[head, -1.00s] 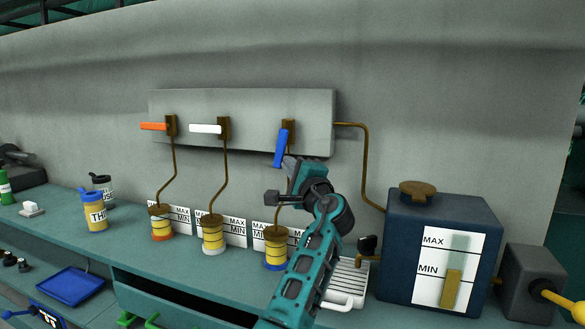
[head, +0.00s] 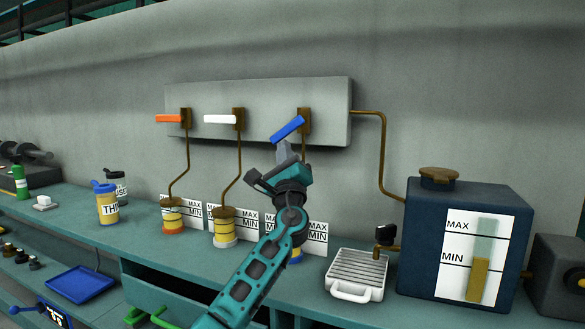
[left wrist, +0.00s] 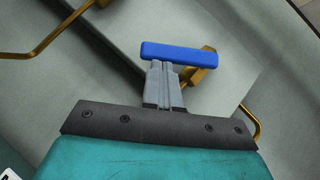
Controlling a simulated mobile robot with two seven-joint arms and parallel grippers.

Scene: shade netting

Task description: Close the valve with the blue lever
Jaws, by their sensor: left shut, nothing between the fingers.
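The blue lever (head: 287,129) sits on a brass valve (head: 304,121) at the right of the grey wall panel. It slants down to the left, between upright and level. My left gripper (head: 284,152) is shut and empty, its fingertips just below the lever. In the left wrist view the shut fingertips (left wrist: 160,66) meet the underside of the blue lever (left wrist: 179,54), seemingly touching it. The valve (left wrist: 205,66) shows behind the lever there. My right gripper is out of view.
An orange lever (head: 169,118) and a white lever (head: 220,119) lie level on the same panel (head: 270,92). Yellow-banded jars with MIN/MAX cards stand below. A dark blue tank (head: 425,235) and a white drip tray (head: 357,268) stand at the right.

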